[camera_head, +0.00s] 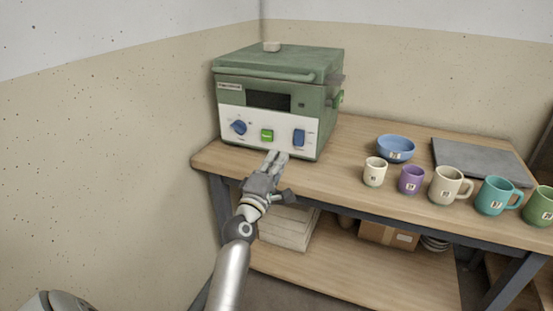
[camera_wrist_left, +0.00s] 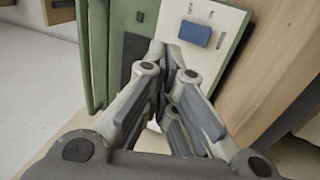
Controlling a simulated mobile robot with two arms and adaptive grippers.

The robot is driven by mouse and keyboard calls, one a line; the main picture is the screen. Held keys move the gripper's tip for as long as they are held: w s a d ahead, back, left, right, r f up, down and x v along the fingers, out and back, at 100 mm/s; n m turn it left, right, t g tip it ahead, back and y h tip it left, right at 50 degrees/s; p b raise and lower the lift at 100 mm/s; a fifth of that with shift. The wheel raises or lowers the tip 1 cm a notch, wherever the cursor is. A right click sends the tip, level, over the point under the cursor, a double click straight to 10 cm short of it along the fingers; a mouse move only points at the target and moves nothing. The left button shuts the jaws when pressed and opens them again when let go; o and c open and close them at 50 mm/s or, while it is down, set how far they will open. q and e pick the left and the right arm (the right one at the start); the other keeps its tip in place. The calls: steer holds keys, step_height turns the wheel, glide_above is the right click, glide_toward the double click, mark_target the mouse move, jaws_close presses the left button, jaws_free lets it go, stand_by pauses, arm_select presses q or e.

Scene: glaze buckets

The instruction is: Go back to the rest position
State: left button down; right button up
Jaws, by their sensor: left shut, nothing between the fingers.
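My left gripper (camera_head: 275,160) is in front of the lower front panel of a green kiln-like box (camera_head: 278,62) on the wooden table. Its fingers are shut with nothing between them, just below a lit green button (camera_head: 267,135) and left of a blue switch (camera_head: 299,137). In the left wrist view the shut fingers (camera_wrist_left: 172,62) point at the panel, near the blue switch (camera_wrist_left: 195,33). I cannot tell whether the fingertips touch the panel. My right gripper is in neither view.
On the table (camera_head: 335,165), right of the box, stand a blue bowl (camera_head: 396,147), a cream cup (camera_head: 374,172), a purple cup (camera_head: 411,180), a beige mug (camera_head: 446,186), a teal mug (camera_head: 493,196) and a green mug (camera_head: 540,206). A grey slab (camera_head: 478,160) lies behind. A cardboard box (camera_head: 388,234) is on the lower shelf.

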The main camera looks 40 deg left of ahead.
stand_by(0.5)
